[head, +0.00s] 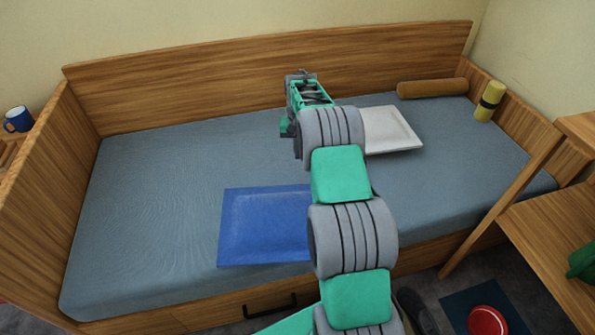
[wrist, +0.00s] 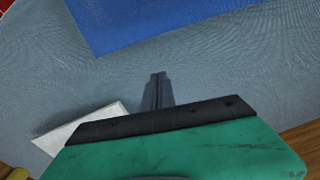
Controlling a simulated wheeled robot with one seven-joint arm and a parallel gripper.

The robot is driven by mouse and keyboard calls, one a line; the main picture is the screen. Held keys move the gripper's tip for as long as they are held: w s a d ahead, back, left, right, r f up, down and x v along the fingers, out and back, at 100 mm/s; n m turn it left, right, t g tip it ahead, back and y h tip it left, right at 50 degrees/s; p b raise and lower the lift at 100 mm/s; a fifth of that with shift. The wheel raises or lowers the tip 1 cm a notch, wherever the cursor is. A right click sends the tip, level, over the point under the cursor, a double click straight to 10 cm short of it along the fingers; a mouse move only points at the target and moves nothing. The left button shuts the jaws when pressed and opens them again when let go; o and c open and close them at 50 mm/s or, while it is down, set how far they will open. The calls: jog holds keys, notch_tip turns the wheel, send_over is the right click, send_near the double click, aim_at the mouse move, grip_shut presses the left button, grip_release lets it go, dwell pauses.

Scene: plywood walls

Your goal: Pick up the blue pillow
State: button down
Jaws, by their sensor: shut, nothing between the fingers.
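The blue pillow (head: 262,228) lies flat on the grey mattress near the front edge of the bed; my arm covers its right side in the head view. Part of it shows at the top of the wrist view (wrist: 150,22). My gripper (wrist: 158,78) is shut and empty in the wrist view, over bare mattress and apart from the blue pillow. In the head view my arm reaches past the pillow toward the back of the bed, and the fingertips cannot be made out there.
A white pillow (head: 393,131) lies beyond my arm to the right. A brown bolster (head: 432,88) and a yellow roll (head: 489,101) lie at the far right end. Wooden bed boards (head: 270,66) enclose the back and ends. The mattress left of the blue pillow (head: 150,200) is clear.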

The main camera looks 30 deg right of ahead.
notch_tip(320, 180, down, 9)
jog(key=shift+a+r+b, duration=0.1)
jog(key=shift+r+b, duration=0.05)
jog(key=shift+b, duration=0.65)
jog(key=shift+s+a+f, duration=0.15)
jog(key=shift+s+f, duration=0.1)
jog(key=shift+f, duration=0.05)
jog(key=shift+s+a, duration=0.4)
jog(key=shift+s, duration=0.4)
jog(key=shift+s+a, duration=0.35)
jog(key=shift+s, duration=0.4)
